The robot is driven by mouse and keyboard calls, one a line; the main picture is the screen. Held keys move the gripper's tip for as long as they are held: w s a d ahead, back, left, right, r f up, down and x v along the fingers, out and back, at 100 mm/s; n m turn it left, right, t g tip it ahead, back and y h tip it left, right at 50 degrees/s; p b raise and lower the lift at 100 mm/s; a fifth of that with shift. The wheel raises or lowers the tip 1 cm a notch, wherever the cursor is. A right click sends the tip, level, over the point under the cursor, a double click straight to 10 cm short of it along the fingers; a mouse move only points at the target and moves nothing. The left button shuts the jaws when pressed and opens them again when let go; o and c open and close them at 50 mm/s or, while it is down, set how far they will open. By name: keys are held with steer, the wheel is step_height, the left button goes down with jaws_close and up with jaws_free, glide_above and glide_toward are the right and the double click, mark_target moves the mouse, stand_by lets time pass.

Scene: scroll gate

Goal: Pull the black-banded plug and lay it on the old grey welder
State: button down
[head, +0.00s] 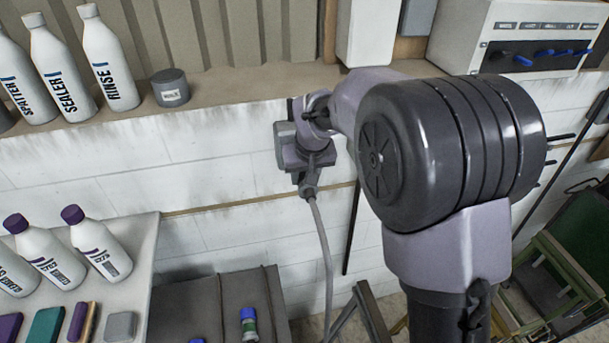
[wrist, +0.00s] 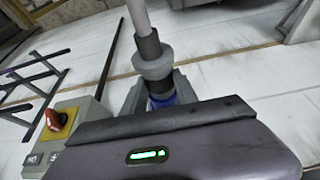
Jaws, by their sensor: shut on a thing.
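My gripper (head: 306,172) is at the white wall in the head view, shut on a plug (head: 309,190) at a grey wall socket (head: 284,134). In the wrist view the plug (wrist: 152,66) shows a grey collar and a dark sleeve, with blue behind the collar. A grey cable (head: 323,240) hangs down from it.
A shelf (head: 225,88) above holds white bottles (head: 108,60) and a grey tin (head: 170,88). A light table (head: 140,245) at left carries more bottles and blocks. A red switch (wrist: 53,120) sits beside the socket in the wrist view. A green metal frame (head: 560,265) stands at right.

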mark_target(310, 190)
steer(key=shift+s+f, duration=0.1)
steer(key=shift+s, duration=0.05)
steer(key=shift+s+d, duration=0.1)
steer(key=shift+s, duration=0.2)
steer(key=shift+b, duration=0.3)
steer(key=shift+s+d+b, duration=0.2)
steer(key=shift+s+b, duration=0.35)
steer(key=shift+s, duration=0.5)
steer(key=shift+s+d+b, duration=0.2)
steer(key=shift+s+b, duration=0.35)
steer(key=shift+s, duration=0.45)
steer(key=s+d+f+b, duration=0.3)
steer(key=f+b, duration=0.7)
steer(key=f, duration=0.5)
steer(key=s+d+f+m+b, duration=0.1)
steer(key=s+d+f+b, duration=0.3)
steer(key=f+b, duration=0.7)
steer(key=s+d+f+m+b, duration=0.1)
steer(key=s+d+f+b, duration=0.3)
steer(key=f+b, duration=0.7)
step_height(310, 190, down, 8)
steer(key=shift+s+r+h, duration=0.1)
steer(key=shift+s+h, duration=0.2)
steer(key=shift+h, duration=0.1)
